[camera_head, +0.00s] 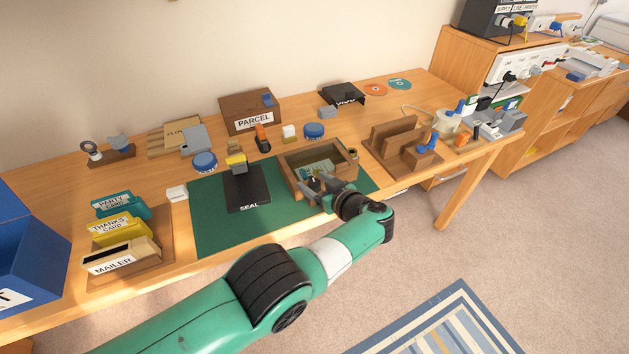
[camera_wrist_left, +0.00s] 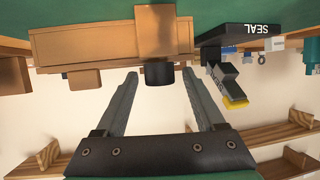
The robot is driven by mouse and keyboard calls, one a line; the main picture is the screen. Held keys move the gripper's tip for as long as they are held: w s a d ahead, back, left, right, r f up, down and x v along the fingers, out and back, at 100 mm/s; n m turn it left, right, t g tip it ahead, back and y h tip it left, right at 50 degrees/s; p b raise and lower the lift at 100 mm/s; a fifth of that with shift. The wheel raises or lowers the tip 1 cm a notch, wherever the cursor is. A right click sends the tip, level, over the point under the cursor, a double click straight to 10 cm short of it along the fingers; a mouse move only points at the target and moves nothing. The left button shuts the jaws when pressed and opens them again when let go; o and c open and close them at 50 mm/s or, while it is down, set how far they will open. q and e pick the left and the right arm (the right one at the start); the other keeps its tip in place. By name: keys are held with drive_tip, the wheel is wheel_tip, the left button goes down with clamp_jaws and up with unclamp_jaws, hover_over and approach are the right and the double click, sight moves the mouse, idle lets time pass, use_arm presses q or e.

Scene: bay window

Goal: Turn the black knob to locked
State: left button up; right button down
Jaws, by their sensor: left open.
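The black knob (camera_wrist_left: 159,74) is a short dark cylinder on a tan wooden block (camera_wrist_left: 164,28) in the left wrist view, where the scene appears upside down. The block stands against or close beside a wooden box (camera_wrist_left: 85,45). My left gripper (camera_wrist_left: 159,80) is open, with one finger on each side of the knob. I cannot tell whether the fingers touch it. In the head view my left gripper (camera_head: 314,187) is at the front of the open wooden box (camera_head: 347,165), and I cannot make out the knob there. No lock marking is readable. My right gripper is not in view.
A black SEAL pad (camera_head: 248,195) with a yellow-topped stamp (camera_head: 237,164) lies left of the box on the green mat (camera_head: 207,225). A wooden rack (camera_head: 395,150) stands to the right. Card holders (camera_head: 120,235) are at the left. The front left of the mat is clear.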

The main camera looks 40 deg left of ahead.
use_arm(q)
drive_tip(key=p+v, duration=0.5)
drive_tip(key=v, duration=0.6)
drive_tip(key=shift+d+r, duration=0.1)
